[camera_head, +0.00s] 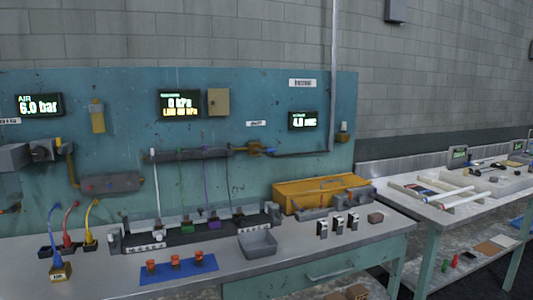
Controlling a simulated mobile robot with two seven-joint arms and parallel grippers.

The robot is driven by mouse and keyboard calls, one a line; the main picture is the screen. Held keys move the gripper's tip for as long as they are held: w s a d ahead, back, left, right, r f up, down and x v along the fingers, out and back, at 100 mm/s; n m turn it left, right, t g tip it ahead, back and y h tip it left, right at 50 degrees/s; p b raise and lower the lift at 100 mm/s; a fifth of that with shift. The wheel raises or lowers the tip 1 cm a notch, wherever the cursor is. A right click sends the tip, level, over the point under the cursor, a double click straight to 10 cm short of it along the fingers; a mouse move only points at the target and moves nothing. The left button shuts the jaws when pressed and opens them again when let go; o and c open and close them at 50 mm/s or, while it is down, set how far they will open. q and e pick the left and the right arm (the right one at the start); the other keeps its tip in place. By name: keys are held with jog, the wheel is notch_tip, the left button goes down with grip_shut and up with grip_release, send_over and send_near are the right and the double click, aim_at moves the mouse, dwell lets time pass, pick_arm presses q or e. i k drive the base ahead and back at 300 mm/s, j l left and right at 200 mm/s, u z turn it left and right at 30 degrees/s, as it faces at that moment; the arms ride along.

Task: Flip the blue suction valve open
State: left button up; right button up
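A small blue handle (269,150) shows on the teal back panel, right of centre in the head view. It appears to be the blue suction valve. It sits beside a brass fitting (248,149), at the right end of a dark horizontal manifold (188,154). A grey pipe (305,154) runs from it to the right and meets a tall vertical pipe. The handle is small and looks roughly in line with the pipe; its exact position is hard to tell. Neither of my grippers is in view.
Thin hoses hang from the manifold to a bench rack (190,233). A grey tray (258,245), a blue mat (178,268) with orange-topped pieces and a yellow case (320,191) are on the bench (300,262). A second table (445,214) stands right. The panel around the handle is mostly clear.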

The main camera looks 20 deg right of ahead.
aim_at(258, 150)
jog(key=i+l+u, duration=0.1)
jog(key=l, duration=0.35)
jog(key=i+l+u, duration=0.15)
jog(key=l, duration=0.3)
jog(key=i+l+u, duration=0.1)
jog(key=l, duration=0.35)
jog(key=i+l+u, duration=0.1)
jog(key=l, duration=0.4)
jog(key=i, duration=0.1)
